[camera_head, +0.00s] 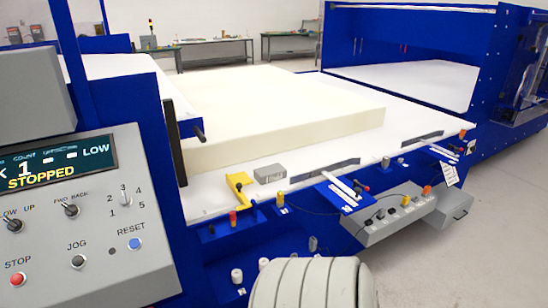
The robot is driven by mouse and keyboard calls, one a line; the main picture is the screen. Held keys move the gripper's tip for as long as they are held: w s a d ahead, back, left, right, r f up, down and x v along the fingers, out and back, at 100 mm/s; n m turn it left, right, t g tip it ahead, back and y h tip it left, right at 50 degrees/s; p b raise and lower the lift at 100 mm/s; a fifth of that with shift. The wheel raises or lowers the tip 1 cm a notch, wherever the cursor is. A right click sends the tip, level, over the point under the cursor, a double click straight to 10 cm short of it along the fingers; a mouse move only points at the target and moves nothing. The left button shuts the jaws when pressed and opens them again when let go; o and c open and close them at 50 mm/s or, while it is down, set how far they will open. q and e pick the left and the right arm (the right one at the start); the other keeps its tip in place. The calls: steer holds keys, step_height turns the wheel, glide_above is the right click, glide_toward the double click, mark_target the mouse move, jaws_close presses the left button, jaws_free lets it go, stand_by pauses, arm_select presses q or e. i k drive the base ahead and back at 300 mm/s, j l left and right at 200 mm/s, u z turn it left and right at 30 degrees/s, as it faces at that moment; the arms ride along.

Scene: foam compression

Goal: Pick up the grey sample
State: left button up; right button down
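The grey sample (270,174) is a small grey block lying on the white bed (225,198) of the blue machine, near its front edge. It sits just right of a yellow bracket (240,187) and in front of a large cream foam slab (290,118), apart from the slab. Neither of my grippers shows in the head view. A pale, ribbed, rounded part (312,284) stands at the bottom middle; I cannot tell what it is.
A control panel (80,205) reading STOPPED fills the left side. A grey box with knobs (402,214) juts out at the front right. Dark strips (325,171) lie along the bed's front edge. Workbenches (213,53) stand far behind.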

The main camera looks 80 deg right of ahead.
mark_target(272, 173)
steer(key=z, duration=2.4)
steer(key=i+l+u, duration=0.1)
steer(key=i+l, duration=0.3)
steer(key=l, duration=0.25)
steer(key=i+l+u, duration=0.15)
steer(key=l, duration=0.2)
steer(key=i+l+u, duration=0.1)
steer(key=i+l, duration=0.3)
steer(key=l, duration=0.3)
steer(key=i+l+u, duration=0.15)
steer(key=l, duration=0.25)
steer(key=i+l+u, duration=0.1)
steer(key=l, duration=0.3)
steer(key=i+l, duration=0.25)
steer(key=l, duration=0.15)
steer(key=u, duration=0.05)
